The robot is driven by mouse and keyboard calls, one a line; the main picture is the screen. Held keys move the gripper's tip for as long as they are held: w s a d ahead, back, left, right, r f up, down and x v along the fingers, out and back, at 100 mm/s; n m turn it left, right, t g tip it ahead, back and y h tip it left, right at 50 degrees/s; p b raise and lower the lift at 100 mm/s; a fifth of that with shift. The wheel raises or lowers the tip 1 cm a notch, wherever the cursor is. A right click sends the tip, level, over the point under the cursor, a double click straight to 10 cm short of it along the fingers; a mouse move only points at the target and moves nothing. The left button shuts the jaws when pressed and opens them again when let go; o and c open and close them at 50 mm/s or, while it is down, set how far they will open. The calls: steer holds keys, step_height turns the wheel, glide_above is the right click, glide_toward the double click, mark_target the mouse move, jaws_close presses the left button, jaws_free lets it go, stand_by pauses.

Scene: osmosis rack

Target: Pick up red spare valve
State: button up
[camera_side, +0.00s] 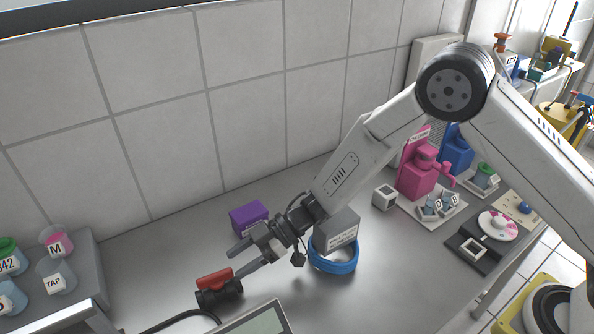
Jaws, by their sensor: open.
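The red valve (214,280) is a small red block sitting on a dark fitting (220,294) at the lower left of the bench. My gripper (233,262) comes in from the right, with its two grey fingers apart and pointing left. The lower finger's tip is close to the right end of the red part; I cannot tell whether they touch. The upper finger is above and behind the valve in the picture. Nothing shows between the fingers.
A purple box (248,217) stands behind my gripper. A blue ring (333,262) with a grey block lies to the right. A screen device (258,322) and a black cable (180,319) are in front. Labelled flasks (57,277) stand at left. Clear bench (150,262) lies left of the valve.

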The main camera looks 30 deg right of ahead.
mark_target(226, 270)
steer(key=shift+x, duration=3.2)
jaws_close()
